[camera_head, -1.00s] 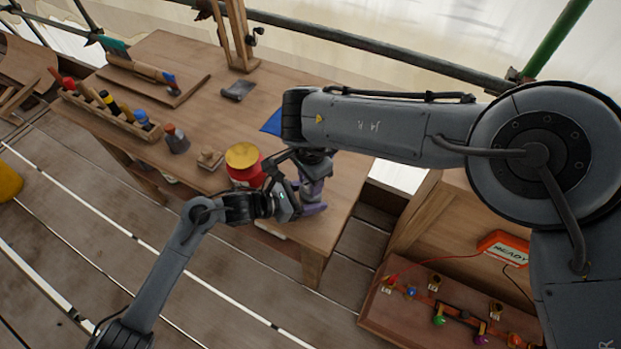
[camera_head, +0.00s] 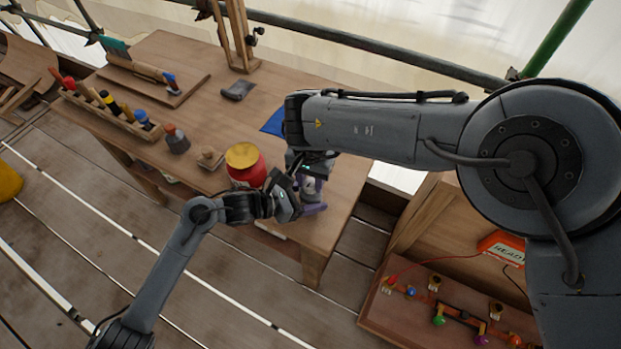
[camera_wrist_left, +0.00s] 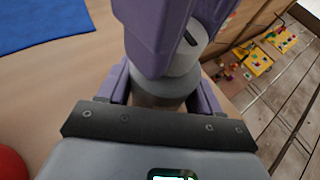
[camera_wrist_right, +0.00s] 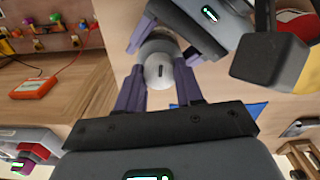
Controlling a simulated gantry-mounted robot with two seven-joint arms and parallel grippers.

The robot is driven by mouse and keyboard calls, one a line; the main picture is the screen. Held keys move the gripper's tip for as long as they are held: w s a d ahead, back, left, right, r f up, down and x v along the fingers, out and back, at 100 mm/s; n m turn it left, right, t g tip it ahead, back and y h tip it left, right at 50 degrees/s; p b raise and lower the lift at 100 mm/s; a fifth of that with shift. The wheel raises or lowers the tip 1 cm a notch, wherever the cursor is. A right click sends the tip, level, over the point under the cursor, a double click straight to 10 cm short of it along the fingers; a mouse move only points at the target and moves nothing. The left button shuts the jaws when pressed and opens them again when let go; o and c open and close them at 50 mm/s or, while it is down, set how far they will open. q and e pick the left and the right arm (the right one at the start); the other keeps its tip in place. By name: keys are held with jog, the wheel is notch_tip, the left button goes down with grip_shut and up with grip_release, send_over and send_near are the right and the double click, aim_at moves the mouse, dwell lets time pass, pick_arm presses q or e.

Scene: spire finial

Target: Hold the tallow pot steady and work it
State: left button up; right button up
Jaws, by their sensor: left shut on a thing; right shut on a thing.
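The tallow pot looks like a small grey cylinder (camera_wrist_left: 158,97) with a paler round top (camera_wrist_left: 182,62) that has a dark slot. My left gripper (camera_head: 306,203) is shut on its lower body, one purple finger on each side. My right gripper (camera_head: 310,172) comes from above and is shut around the pale top, which also shows in the right wrist view (camera_wrist_right: 158,72). In the head view the pot is mostly hidden by both grippers, near the bench's right end. Its base is hidden.
A red jar with a yellow lid (camera_head: 243,158) stands close left of my left gripper. Further left are a small wooden block (camera_head: 210,159), a grey bottle (camera_head: 176,141) and a tool rack (camera_head: 110,118). A blue cloth (camera_head: 272,123) lies behind.

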aim_at(310, 183)
jog(key=shift+s+a, duration=0.1)
jog(key=o, duration=1.1)
jog(key=shift+c, duration=0.2)
jog(key=shift+r, duration=0.1)
notch_tip(310, 183, up, 12)
jog(key=shift+c, duration=0.4)
